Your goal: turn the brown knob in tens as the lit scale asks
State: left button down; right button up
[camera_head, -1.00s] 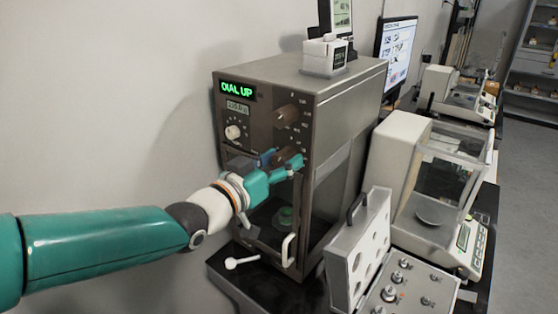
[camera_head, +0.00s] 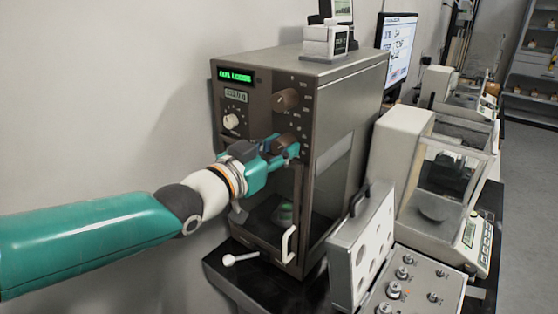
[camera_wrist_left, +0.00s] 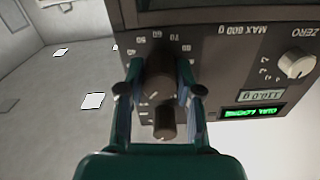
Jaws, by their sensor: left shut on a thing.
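The lit scale (camera_head: 310,190) is a tall brown-grey balance with a green display (camera_head: 236,76). Its green text is too small to read surely. The small grey readout (camera_wrist_left: 262,97) shows upside down in the left wrist view and seems to read 110.0 g. The lower brown knob (camera_wrist_left: 159,68) has a ring of tens marks around it. My left gripper (camera_head: 281,147) is shut on this knob, with one finger on each side of it; the fingers partly hide it. A second brown knob (camera_head: 286,100) sits above it, free. My right gripper is not in view.
A white knob (camera_head: 231,121) is left of the brown knobs. A white handle (camera_head: 289,245) and a white lever (camera_head: 241,258) are below my left arm. An open weight case (camera_head: 347,262) stands to the right, beside a white balance (camera_head: 400,150).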

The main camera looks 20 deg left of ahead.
pick_arm(q)
jog(key=shift+m+b, duration=1.15)
jog(key=shift+m, duration=0.25)
jog(key=c, duration=0.8)
grip_release()
jog(key=shift+o, duration=0.2)
jog(key=v, duration=1.2)
jog(key=shift+w, duration=0.1)
